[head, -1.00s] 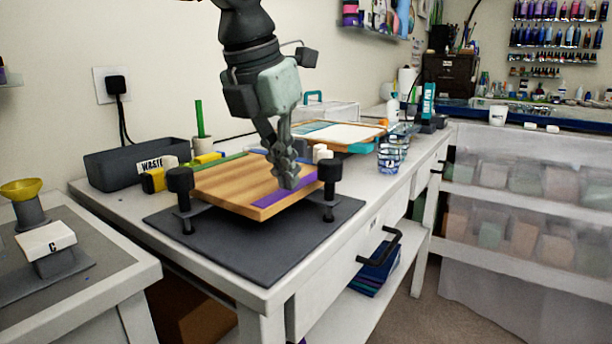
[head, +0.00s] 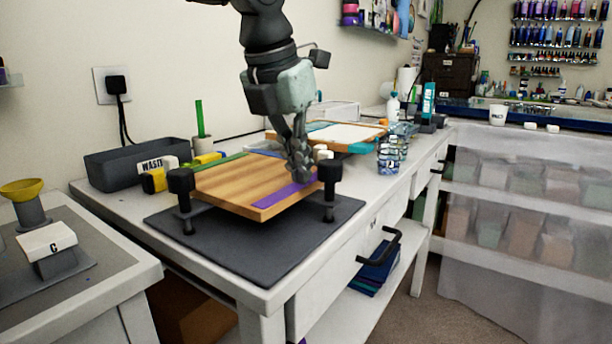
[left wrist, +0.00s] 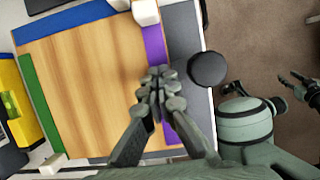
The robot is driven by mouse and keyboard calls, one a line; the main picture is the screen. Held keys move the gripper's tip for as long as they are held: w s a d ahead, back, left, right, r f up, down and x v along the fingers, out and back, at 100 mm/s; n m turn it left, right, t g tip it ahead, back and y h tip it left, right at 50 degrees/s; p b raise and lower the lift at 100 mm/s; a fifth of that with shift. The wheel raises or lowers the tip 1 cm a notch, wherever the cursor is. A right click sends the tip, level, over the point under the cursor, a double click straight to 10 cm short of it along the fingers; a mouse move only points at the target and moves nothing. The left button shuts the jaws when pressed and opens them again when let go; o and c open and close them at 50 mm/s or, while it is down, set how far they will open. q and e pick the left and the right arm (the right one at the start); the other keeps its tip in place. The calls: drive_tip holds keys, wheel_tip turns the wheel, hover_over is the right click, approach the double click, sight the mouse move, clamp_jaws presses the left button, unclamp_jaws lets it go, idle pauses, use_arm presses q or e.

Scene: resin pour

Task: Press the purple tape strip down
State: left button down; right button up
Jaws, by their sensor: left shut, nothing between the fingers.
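The purple tape strip (head: 272,199) lies along the near right edge of the wooden board (head: 235,180). It also shows in the left wrist view (left wrist: 153,45), running under my fingers. My left gripper (head: 304,178) is shut and empty, pointing down at the far part of the strip; its fingertips (left wrist: 158,78) cover part of the strip in the left wrist view. I cannot tell whether they touch it. My right gripper (left wrist: 297,82) shows small at the right edge of the left wrist view, away from the board; its finger state is unclear.
The board rests above a dark mat (head: 255,245) between black posts (head: 328,190). Green tape (left wrist: 40,105) and blue tape (left wrist: 68,20) line other edges. A waste bin (head: 120,168) stands left; several cups (head: 388,160) stand right of the gripper.

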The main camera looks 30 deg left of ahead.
sight(314, 175)
use_arm(q)
drive_tip(key=shift+w+d+f, duration=0.1)
drive_tip(key=shift+w, duration=1.5)
drive_tip(key=shift+r+p, duration=1.8)
drive_tip(key=shift+r, duration=0.75)
drive_tip(key=shift+f, duration=0.1)
